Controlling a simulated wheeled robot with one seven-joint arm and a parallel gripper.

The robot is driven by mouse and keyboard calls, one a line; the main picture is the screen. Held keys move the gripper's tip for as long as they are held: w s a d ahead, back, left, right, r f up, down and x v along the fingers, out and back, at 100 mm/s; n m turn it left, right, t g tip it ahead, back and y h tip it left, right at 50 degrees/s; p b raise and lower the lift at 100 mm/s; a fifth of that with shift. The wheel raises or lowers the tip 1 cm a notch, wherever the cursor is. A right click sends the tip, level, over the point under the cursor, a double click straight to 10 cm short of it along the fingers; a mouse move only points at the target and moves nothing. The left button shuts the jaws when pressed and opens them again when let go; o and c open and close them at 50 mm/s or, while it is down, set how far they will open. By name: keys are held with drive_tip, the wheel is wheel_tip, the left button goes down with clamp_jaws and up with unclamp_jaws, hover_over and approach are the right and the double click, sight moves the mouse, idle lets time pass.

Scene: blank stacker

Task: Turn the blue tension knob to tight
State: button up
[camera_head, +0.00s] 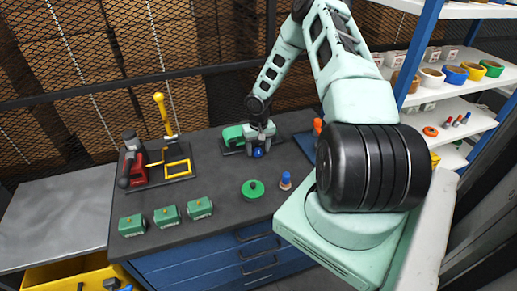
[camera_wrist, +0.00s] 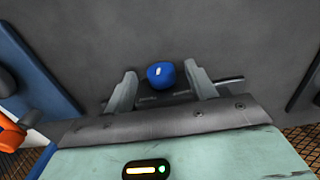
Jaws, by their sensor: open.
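The blue tension knob (camera_wrist: 161,75) is a small round blue cap with a short white mark on its top. In the wrist view it lies between the two fingertips of my gripper (camera_wrist: 160,84), with a visible gap on each side. The fingers are open. In the head view the knob (camera_head: 257,152) shows just below my gripper (camera_head: 262,140), in front of a green device (camera_head: 234,136) on the dark bench. My gripper partly hides that device. I cannot tell the tight and loose labels.
Several green blocks (camera_head: 165,216) stand at the bench's front left. A green disc (camera_head: 252,189) and a small blue-topped peg (camera_head: 285,181) are nearer. A red machine (camera_head: 133,161) and a yellow frame (camera_head: 177,168) stand left. Shelves (camera_head: 460,105) are at right; mesh (camera_head: 130,60) is behind.

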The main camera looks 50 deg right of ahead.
drive_tip(key=shift+f, duration=1)
drive_tip(key=c, duration=1)
drive_tip(key=shift+s+d+t+y+p, duration=0.2)
drive_tip(key=shift+t+y+p, duration=0.1)
drive_tip(key=shift+y+p, duration=0.3)
drive_tip(key=shift+d+f+t+y, duration=0.1)
drive_tip(key=shift+f+t+y, duration=0.1)
drive_tip(key=shift+t+y, duration=0.55)
drive_tip(key=shift+r+y+b, duration=0.1)
drive_tip(key=shift+y+b, duration=0.4)
drive_tip(key=shift+y, duration=0.15)
